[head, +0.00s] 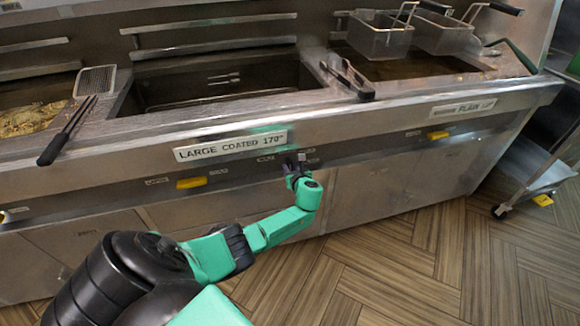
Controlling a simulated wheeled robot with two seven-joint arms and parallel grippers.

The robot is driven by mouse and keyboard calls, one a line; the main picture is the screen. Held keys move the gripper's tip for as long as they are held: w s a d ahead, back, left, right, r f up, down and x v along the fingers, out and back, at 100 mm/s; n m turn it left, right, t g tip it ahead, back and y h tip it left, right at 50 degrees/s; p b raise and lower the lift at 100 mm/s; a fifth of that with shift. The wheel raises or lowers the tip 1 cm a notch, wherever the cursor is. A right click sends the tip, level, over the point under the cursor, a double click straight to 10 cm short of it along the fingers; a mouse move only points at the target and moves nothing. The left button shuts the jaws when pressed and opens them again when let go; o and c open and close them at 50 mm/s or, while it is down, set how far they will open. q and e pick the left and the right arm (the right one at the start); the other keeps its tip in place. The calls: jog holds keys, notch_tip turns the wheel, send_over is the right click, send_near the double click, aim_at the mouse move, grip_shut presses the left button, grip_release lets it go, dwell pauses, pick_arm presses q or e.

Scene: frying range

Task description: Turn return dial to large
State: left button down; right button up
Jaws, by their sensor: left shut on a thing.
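My left arm reaches from the lower left to the front panel of the fryer range. My left gripper (297,166) is at the panel, just below the right end of the "LARGE COATED 170°" label (231,146). It is shut on a small dial (302,157), of which only a little shows between and above the fingers. The dial's setting cannot be made out. Small labels (265,158) sit beside it on the panel, too small to read. My right gripper is not in view.
Yellow handles (191,183) and (438,135) stick out along the panel. Tongs (347,79) and a long fork (68,132) lie on the counter by the fryer wells. Wire baskets (381,36) hang at the back right. A metal cart (535,165) stands at the right; the wooden floor is clear.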

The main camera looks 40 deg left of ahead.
pick_arm(q)
jog(key=shift+f, duration=0.1)
dwell(0.3)
jog(key=c, duration=0.7)
grip_release()
jog(key=shift+s+d+r, duration=0.15)
jog(key=shift+d+r, duration=0.05)
jog(key=p+v, duration=0.4)
jog(key=v, duration=1)
